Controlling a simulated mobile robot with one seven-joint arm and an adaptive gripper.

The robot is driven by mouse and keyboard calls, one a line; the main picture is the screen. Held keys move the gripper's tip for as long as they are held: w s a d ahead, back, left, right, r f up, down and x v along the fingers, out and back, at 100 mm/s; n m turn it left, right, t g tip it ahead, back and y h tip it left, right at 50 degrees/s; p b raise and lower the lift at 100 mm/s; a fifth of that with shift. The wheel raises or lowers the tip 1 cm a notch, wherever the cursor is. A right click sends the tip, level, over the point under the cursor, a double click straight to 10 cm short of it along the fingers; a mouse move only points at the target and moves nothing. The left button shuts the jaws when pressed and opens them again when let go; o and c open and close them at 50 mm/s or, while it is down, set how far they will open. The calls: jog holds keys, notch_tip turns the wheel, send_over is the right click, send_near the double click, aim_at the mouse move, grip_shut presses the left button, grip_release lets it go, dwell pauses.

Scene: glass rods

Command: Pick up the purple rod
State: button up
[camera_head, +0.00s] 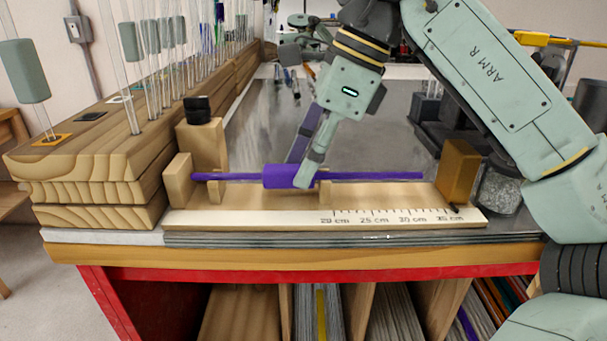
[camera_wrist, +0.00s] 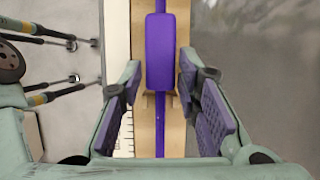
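The purple rod (camera_head: 375,176) lies level in a wooden holder (camera_head: 240,203) with a printed ruler. A thicker purple sleeve (camera_head: 281,176) sits around it left of the middle. In the wrist view the rod (camera_wrist: 159,120) runs up the picture, with the sleeve (camera_wrist: 160,52) near the top. My gripper (camera_head: 302,168) is at the rod just right of the sleeve's middle, one finger in front and one behind. In the wrist view my gripper (camera_wrist: 165,100) is open, its purple pads on either side of the rod with gaps to both. Contact with the rod does not show.
A stepped wooden rack (camera_head: 95,165) with upright glass rods and grey sleeves stands on the left. A wooden block (camera_head: 458,172) ends the holder on the right, with a glass jar (camera_head: 498,187) beside it. The grey tabletop (camera_head: 265,115) behind the holder is mostly clear.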

grip_shut()
dwell(0.3)
